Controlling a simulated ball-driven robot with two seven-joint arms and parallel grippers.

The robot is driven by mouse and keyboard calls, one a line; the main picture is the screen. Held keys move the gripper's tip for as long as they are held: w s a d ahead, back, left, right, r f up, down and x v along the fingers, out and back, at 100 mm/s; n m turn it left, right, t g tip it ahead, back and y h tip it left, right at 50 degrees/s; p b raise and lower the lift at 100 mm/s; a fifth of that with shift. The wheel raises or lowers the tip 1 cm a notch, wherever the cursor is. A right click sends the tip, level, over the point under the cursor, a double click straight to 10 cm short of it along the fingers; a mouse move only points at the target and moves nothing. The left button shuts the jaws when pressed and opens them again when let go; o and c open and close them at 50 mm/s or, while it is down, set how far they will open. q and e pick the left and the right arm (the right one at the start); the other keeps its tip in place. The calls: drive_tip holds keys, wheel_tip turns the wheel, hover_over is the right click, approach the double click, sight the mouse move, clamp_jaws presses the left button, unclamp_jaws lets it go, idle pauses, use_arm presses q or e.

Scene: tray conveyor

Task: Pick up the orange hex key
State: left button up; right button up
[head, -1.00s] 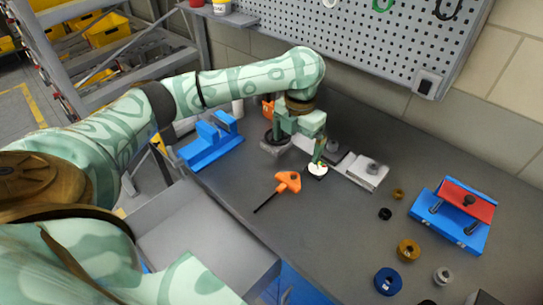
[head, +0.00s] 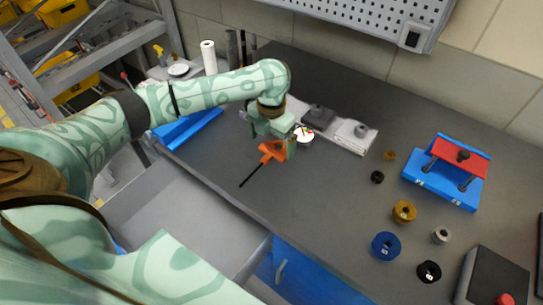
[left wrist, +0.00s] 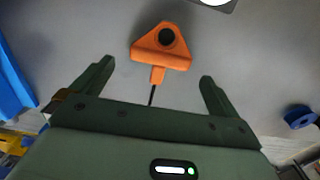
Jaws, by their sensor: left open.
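The orange hex key (head: 272,151) lies on the grey workbench, its dark shaft pointing to the lower left in the head view. In the left wrist view its orange handle (left wrist: 160,50), with a round hole, lies just beyond the fingertips, and the shaft runs back between the fingers. My left gripper (left wrist: 154,72) is open and empty, with a finger on either side of the shaft. In the head view the left gripper (head: 285,146) is close over the handle and partly overlaps it. Contact cannot be told. My right gripper is not in view.
A grey fixture (head: 352,137) and a white round disc (head: 303,134) are close beyond the gripper. A blue and red fixture (head: 447,178) and several rings, including a blue one (head: 386,245), are to the right. An open drawer (head: 190,222) is at the front.

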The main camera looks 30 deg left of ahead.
sight(271, 152)
use_arm(q)
wheel_tip(271, 152, down, 4)
drive_tip(key=shift+r+b, duration=0.15)
drive_tip(key=shift+b, duration=0.4)
drive_tip(key=shift+r, duration=0.1)
drive_tip(key=shift+c, duration=0.3)
drive_tip(key=c, duration=0.9)
drive_tip(key=shift+o, duration=0.2)
